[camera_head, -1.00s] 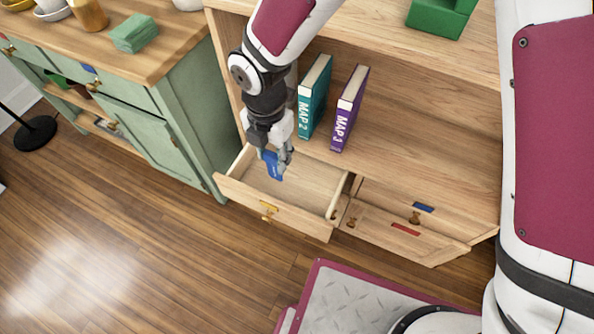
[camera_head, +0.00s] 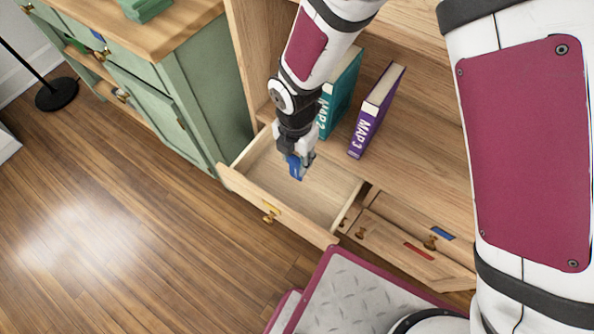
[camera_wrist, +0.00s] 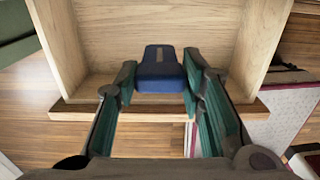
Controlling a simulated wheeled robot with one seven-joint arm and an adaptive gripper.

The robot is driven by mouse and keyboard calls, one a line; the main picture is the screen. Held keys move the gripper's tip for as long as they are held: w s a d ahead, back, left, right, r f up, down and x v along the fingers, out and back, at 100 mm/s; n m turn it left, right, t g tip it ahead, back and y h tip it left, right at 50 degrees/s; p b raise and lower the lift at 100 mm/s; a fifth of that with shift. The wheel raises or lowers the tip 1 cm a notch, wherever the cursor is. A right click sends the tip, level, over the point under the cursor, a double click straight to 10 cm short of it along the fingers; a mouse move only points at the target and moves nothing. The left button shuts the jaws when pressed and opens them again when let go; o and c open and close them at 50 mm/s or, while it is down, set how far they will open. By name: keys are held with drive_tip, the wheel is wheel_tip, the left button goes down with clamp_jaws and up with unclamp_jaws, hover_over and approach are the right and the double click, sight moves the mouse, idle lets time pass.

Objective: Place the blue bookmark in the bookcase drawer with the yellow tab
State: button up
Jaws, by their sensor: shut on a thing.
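The blue bookmark (camera_head: 296,167) is held in my gripper (camera_head: 299,157), over the opening of the pulled-out bookcase drawer (camera_head: 305,222). The drawer's front carries a yellow tab (camera_head: 272,208) above its knob. In the wrist view my gripper (camera_wrist: 158,76) has its two green fingers on either side of the dark blue bookmark (camera_wrist: 158,62), which stands between them. The drawer's pale wooden interior (camera_wrist: 150,25) lies around and behind it, and looks empty where visible. I cannot tell whether the bookmark touches the drawer floor.
Teal (camera_head: 340,95) and purple (camera_head: 376,112) books stand on the shelf behind the drawer. Drawers with a red tab (camera_head: 418,252) and a blue tab (camera_head: 442,233) are to the right. A green cabinet (camera_head: 165,100) stands at the left. Wood floor is open in front.

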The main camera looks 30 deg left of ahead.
sight(296, 178)
drive_tip(key=shift+f+b, duration=0.85)
drive_tip(key=shift+f, duration=2.2)
drive_tip(key=shift+f, duration=0.1)
drive_tip(key=o, duration=0.9)
wheel_tip(296, 178, up, 12)
drive_tip(key=p, duration=0.4)
drive_tip(key=shift+s, duration=0.1)
